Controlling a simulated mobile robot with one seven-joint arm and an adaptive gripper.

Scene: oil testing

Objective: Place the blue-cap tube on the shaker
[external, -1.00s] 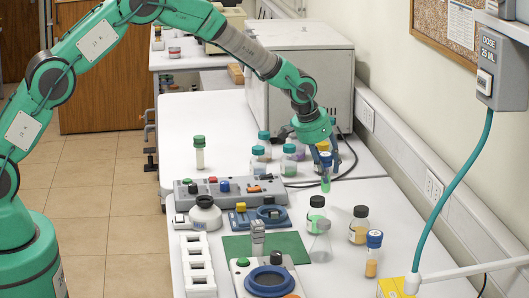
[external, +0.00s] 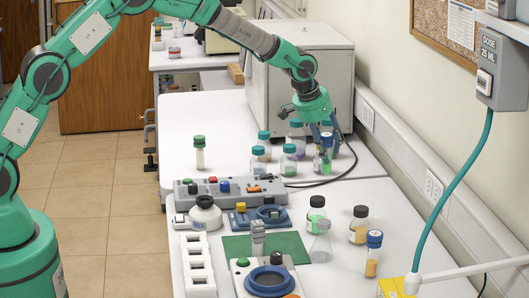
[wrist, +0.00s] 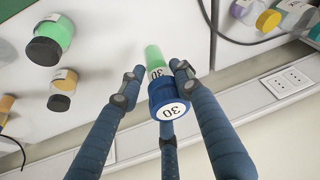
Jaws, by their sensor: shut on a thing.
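My gripper (wrist: 152,90) is shut on a blue-cap tube (wrist: 157,73) with green contents, its cap marked 30. In the external view, my gripper (external: 325,150) holds the tube (external: 322,164) above the far right part of the bench, near several bottles, and partly hides it. Another blue-cap tube (external: 373,256) with orange contents stands upright at the bench's right. Two devices have round blue parts: one at the front (external: 268,281) with a green button, and a smaller one behind it (external: 272,213). I cannot tell which is the shaker.
Teal-cap bottles (external: 289,160) stand left of my gripper. Black-cap bottles (external: 359,226) stand at the right, near a clear flask (external: 321,247). A grey control panel (external: 231,190), white rack (external: 197,262) and green mat (external: 236,246) occupy the bench. A large box (external: 300,70) stands behind.

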